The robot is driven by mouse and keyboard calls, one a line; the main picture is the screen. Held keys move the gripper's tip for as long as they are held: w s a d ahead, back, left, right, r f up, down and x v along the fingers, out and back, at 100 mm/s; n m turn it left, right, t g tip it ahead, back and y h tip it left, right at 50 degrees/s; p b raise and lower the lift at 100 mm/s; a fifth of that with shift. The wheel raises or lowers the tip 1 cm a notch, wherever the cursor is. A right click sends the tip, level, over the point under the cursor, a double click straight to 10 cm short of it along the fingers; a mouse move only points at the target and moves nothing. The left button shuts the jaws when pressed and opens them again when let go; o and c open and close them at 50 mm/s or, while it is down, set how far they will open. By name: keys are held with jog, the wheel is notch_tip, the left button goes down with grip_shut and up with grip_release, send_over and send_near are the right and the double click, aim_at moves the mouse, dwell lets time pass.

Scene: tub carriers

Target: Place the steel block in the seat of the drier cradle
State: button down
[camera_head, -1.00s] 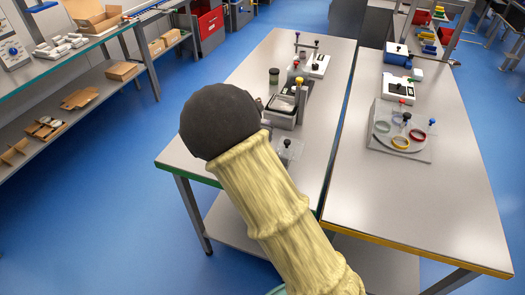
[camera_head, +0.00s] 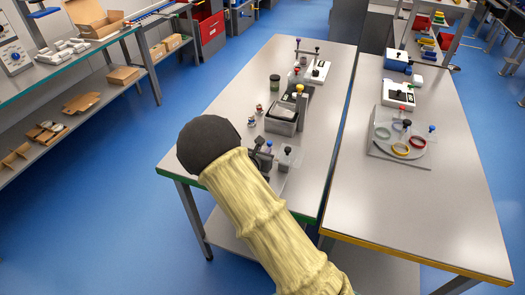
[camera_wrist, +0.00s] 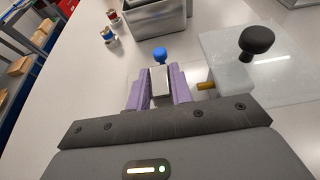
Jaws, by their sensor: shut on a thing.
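In the wrist view my gripper (camera_wrist: 159,80) has its two purple fingers shut on a small grey steel block (camera_wrist: 160,92). A blue knob (camera_wrist: 160,54) shows just beyond the fingertips; I cannot tell what it is fixed to. To the right of the fingers is a pale grey block-shaped fixture (camera_wrist: 228,68) with a black knob and a brass pin facing the fingers. The fixture also shows in the head view (camera_head: 286,160), near the left table's front part. In the head view my arm hides most of my gripper. No part is clearly identifiable as the drier cradle or its seat.
The right table (camera_head: 415,200) carries a plate with coloured rings (camera_head: 398,150). A narrow gap separates the tables.

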jog(key=shift+f, duration=0.1)
jog(key=shift+f, duration=0.1)
jog(key=c, duration=1.3)
grip_release()
jog(key=shift+o, duration=0.2)
jog(key=b+v, duration=0.2)
jog(key=v, duration=1)
jog(key=shift+s, duration=0.1)
